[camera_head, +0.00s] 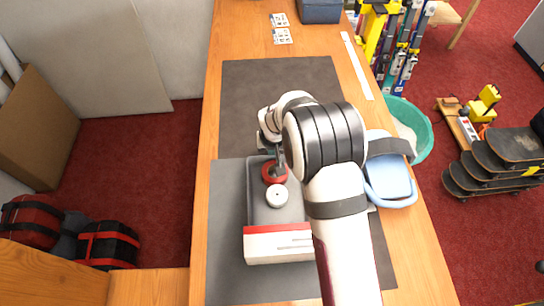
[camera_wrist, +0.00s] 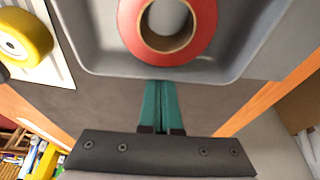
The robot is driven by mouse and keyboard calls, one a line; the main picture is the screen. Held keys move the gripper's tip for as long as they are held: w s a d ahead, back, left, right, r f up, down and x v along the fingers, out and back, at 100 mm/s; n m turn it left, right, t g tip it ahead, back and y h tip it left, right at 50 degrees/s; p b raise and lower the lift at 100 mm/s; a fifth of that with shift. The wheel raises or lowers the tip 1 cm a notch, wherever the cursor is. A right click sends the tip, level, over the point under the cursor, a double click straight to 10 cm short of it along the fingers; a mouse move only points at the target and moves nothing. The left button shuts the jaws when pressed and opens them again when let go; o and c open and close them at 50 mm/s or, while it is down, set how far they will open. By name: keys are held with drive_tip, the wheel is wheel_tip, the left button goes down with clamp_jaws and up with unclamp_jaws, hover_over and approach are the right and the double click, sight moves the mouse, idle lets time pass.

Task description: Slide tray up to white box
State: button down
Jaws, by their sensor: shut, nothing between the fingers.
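The grey tray (camera_head: 255,200) lies on the dark mat, with a red tape roll (camera_head: 274,172) and a small white roll (camera_head: 277,196) in it. The white box (camera_head: 275,247) with a red band stands at the tray's near end. They look very close, but I cannot tell whether they touch. My gripper (camera_wrist: 159,84) is shut and empty, its teal fingertips just outside the tray's end wall by the tape roll. In the wrist view the tray (camera_wrist: 100,55) and tape roll (camera_wrist: 167,30) show beyond the fingers. My arm hides the tray's right side in the head view.
A blue container (camera_head: 390,180) stands right of my arm. A yellow wheel (camera_wrist: 22,38) on a white card lies beside the tray in the wrist view. The far dark mat (camera_head: 250,95) is clear; two small cards (camera_head: 281,28) lie beyond it.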

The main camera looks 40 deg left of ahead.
drive_tip(key=shift+w+a, duration=0.35)
drive_tip(key=shift+w, duration=0.05)
wheel_tip(320, 180, up, 8)
idle(0.4)
drive_tip(key=s+d+r+m, duration=0.1)
drive_tip(key=d+r+m, duration=0.25)
drive_tip(key=d, duration=0.55)
drive_tip(key=s+d+r+m+g+h, duration=0.1)
drive_tip(key=d+r+m, duration=0.1)
drive_tip(key=d+r, duration=0.5)
drive_tip(key=s+d+r+m, duration=0.1)
drive_tip(key=d+r+m, duration=0.2)
drive_tip(key=d, duration=0.9)
drive_tip(key=s+d+m, duration=0.3)
drive_tip(key=s+d, duration=0.2)
drive_tip(key=s, duration=0.3)
drive_tip(key=s+d+m+g, duration=0.1)
drive_tip(key=s+d+m, duration=0.2)
drive_tip(key=s, duration=0.6)
drive_tip(key=shift+d+g, duration=0.3)
drive_tip(key=shift+d, duration=0.75)
drive_tip(key=shift+r, duration=0.1)
